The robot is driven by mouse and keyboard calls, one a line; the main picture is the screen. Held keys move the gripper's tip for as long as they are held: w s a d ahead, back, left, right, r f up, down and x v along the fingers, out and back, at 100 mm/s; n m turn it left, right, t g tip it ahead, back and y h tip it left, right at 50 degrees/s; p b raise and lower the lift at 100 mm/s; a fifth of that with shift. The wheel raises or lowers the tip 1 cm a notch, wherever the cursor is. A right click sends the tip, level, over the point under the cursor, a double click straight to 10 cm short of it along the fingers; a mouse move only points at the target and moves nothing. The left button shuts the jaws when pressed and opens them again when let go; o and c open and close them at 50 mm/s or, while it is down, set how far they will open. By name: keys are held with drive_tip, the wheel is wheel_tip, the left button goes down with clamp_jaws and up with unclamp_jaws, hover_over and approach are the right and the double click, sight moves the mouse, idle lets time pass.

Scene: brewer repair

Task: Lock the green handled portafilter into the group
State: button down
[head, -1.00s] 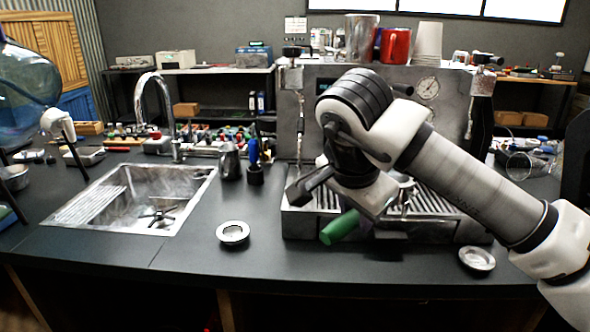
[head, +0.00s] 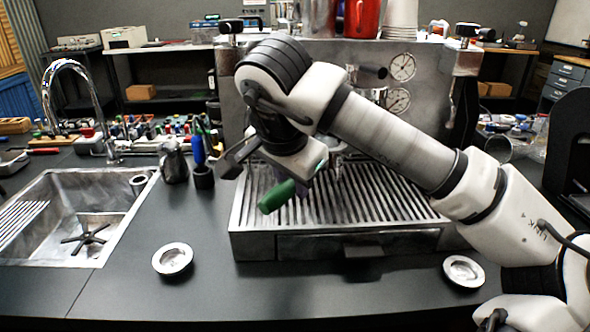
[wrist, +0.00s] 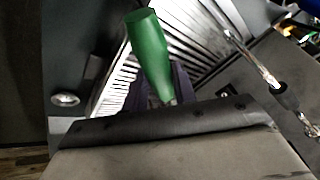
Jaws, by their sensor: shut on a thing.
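The green handle of the portafilter (head: 277,196) sticks out below my gripper (head: 300,182), pointing down and left over the left part of the drip tray. In the wrist view the green handle (wrist: 148,45) rises from between the dark jaws (wrist: 160,90), which are shut on it. The portafilter's metal head is mostly hidden by my gripper and wrist. The espresso machine (head: 300,75) stands behind my arm. The group lies behind my arm and I cannot see it clearly.
The slatted drip tray (head: 385,200) lies under my gripper. Round metal baskets sit on the counter at the left (head: 172,260) and right (head: 463,270). A steel pitcher (head: 173,162) and a dark cup (head: 203,177) with blue-handled tools stand left of the machine, near the sink (head: 75,215).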

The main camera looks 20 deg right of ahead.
drive_tip(key=shift+w+d+r, duration=0.15)
drive_tip(key=shift+w+d, duration=0.05)
drive_tip(key=shift+d, duration=0.35)
drive_tip(key=shift+w+d+p, duration=0.35)
drive_tip(key=shift+w+d, duration=0.3)
drive_tip(key=shift+d, duration=0.4)
drive_tip(key=shift+w+d+p, duration=0.3)
drive_tip(key=shift+w+d, duration=0.4)
drive_tip(key=shift+d, duration=0.3)
drive_tip(key=shift+w+d+p, duration=0.35)
drive_tip(key=shift+w+d, duration=0.3)
drive_tip(key=shift+d, duration=0.4)
drive_tip(key=shift+r+p, duration=0.6)
drive_tip(key=shift+r, duration=1)
idle(2.8)
